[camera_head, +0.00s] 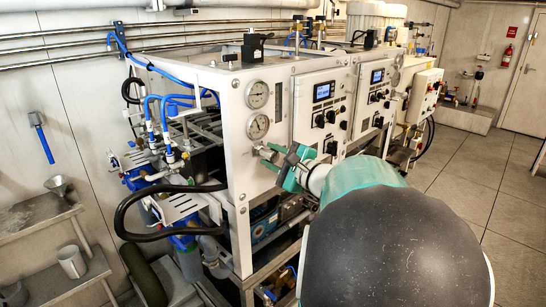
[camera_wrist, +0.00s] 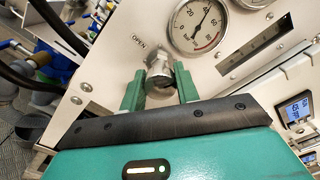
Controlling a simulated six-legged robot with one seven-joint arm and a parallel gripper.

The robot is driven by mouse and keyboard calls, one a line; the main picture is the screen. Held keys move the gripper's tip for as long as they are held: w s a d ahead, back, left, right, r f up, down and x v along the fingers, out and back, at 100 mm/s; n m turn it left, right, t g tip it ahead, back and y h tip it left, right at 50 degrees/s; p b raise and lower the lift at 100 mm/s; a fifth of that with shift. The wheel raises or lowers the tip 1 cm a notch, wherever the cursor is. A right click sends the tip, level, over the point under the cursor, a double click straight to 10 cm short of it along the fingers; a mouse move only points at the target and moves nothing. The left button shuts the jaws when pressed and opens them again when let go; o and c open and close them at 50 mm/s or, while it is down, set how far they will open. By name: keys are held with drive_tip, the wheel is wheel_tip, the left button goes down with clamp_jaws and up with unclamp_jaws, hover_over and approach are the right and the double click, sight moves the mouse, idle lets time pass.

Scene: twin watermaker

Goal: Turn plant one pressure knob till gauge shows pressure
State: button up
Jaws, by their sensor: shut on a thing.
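The pressure knob (camera_wrist: 158,62) is a small metal knob on the white front panel of the nearest plant (camera_head: 238,125), with an "OPEN" label beside it in the wrist view. My gripper (camera_wrist: 160,88) has its green fingers on either side of the knob and is shut on it. In the head view my gripper (camera_head: 287,167) is at the panel below two round gauges, and hides most of the knob. The lower gauge (camera_head: 257,127) is close above the knob; a gauge (camera_wrist: 198,27) in the wrist view has its needle off toward the upper right of the dial.
The upper gauge (camera_head: 257,94) sits above. A control panel with a blue screen (camera_head: 323,92) is to the right. Blue hoses and a black hose (camera_head: 150,215) hang at the left. A shelf (camera_head: 35,213) stands at far left. Open floor (camera_head: 480,180) lies to the right.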

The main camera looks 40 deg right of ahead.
drive_tip(key=m, duration=0.3)
drive_tip(key=shift+m, duration=2.1)
drive_tip(key=o, duration=1)
drive_tip(key=shift+s, duration=0.15)
drive_tip(key=s, duration=1.3)
drive_tip(key=shift+s+d, duration=0.2)
drive_tip(key=shift+s, duration=0.1)
